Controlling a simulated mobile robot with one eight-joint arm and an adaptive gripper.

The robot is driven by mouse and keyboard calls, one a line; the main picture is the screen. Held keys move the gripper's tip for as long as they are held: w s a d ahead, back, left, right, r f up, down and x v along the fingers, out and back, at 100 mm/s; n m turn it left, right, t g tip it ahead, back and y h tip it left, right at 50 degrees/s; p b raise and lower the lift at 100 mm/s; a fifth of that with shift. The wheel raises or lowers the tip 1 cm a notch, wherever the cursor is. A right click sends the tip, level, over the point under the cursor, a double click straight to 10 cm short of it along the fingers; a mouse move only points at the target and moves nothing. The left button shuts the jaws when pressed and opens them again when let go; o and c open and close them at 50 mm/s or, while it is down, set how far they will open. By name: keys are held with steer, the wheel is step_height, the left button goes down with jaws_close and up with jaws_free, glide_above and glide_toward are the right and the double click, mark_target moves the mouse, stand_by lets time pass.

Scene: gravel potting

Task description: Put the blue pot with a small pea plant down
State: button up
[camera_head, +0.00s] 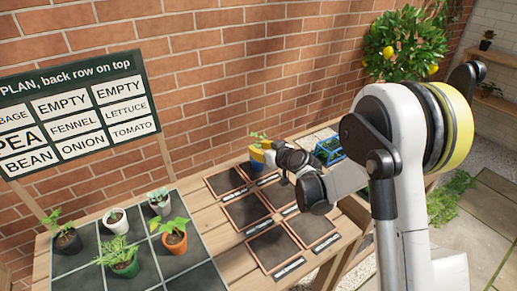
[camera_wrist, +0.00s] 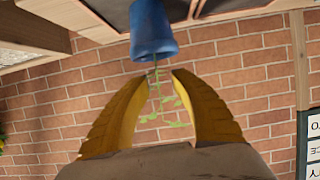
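The blue pot (camera_wrist: 152,30) shows at the top of the wrist view, which is upside down. Its small green pea plant (camera_wrist: 165,98) reaches between my fingers, and the leaves (camera_head: 259,136) show at the back of the bench in the head view. My gripper (camera_wrist: 161,74) has its two yellow fingers apart, with the pot just beyond the tips and no clear grip on it. In the head view my gripper (camera_head: 262,155) is low over the back row of dark label mats and mostly hides the pot. The pot's base is out of the wrist view, so its contact is unclear.
Dark framed mats (camera_head: 243,212) with labels lie empty in front. A dark grid tray (camera_head: 82,262) at left holds several potted plants. A plan board (camera_head: 80,115) stands behind it. A blue crate (camera_head: 330,150) stands right of my gripper. A brick wall (camera_head: 240,60) is behind.

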steer(key=s+d+r+m+g+h+p, duration=0.1)
steer(key=s+d+r, duration=0.35)
steer(key=s, duration=0.25)
steer(key=s+d+r+m+h+p, duration=0.1)
steer(key=s+d+r, duration=0.35)
steer(key=s, duration=0.25)
steer(key=s+d+r+m+g+h+p, duration=0.1)
steer(key=s+d+r+p, duration=0.15)
steer(key=s+r, duration=0.35)
steer(key=s+d+m+g+h, duration=0.1)
steer(key=s+d+m+h, duration=0.1)
steer(key=s+d, duration=0.3)
steer(key=s+d+m+g+h+b, duration=0.1)
steer(key=s+d, duration=0.4)
steer(key=s, duration=0.9)
steer(key=shift+f+m+h, duration=0.4)
steer(key=shift+h, duration=0.4)
steer(key=shift+a, duration=0.1)
